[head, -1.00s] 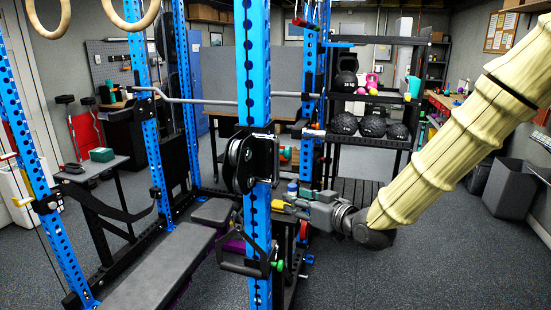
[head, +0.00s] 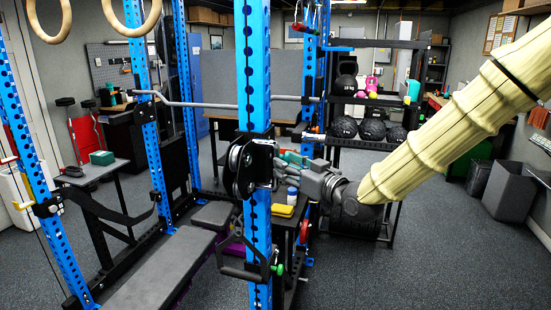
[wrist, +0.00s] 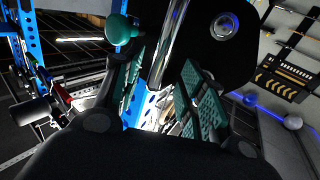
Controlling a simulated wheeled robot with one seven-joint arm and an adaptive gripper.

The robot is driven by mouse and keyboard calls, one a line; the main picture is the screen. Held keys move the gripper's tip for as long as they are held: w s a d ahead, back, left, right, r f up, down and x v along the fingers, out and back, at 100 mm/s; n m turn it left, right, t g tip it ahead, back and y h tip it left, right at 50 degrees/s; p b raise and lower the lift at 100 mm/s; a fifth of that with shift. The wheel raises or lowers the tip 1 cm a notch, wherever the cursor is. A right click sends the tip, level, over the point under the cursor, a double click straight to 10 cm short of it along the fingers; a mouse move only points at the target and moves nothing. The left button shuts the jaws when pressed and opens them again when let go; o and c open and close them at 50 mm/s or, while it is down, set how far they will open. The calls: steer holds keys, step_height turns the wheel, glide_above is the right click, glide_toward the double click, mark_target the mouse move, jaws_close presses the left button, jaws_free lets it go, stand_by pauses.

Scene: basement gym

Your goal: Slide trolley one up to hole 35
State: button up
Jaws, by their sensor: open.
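The trolley (head: 243,170) is a black carriage with a round pulley wheel on the near blue upright (head: 256,75). A black handle (head: 240,268) hangs below it, with a green knob (head: 278,268) beside it. My gripper (head: 283,168) is just right of the trolley at about its height. In the wrist view, the teal pads of my open gripper (wrist: 168,98) stand apart, with a chrome bar (wrist: 170,45) running between them. A teal-green knob (wrist: 118,28) sits just beyond the left finger. I cannot tell whether the pads touch the bar. No hole numbers are readable.
A padded bench (head: 165,268) lies left of the upright. A barbell (head: 200,102) crosses the rack behind. A small table with a yellow item (head: 283,211) and a bottle is below my gripper. A ball rack (head: 372,143) stands behind.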

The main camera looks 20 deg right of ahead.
mark_target(276, 181)
steer(key=shift+p+x, duration=0.75)
steer(key=shift+x, duration=2.05)
jaws_close()
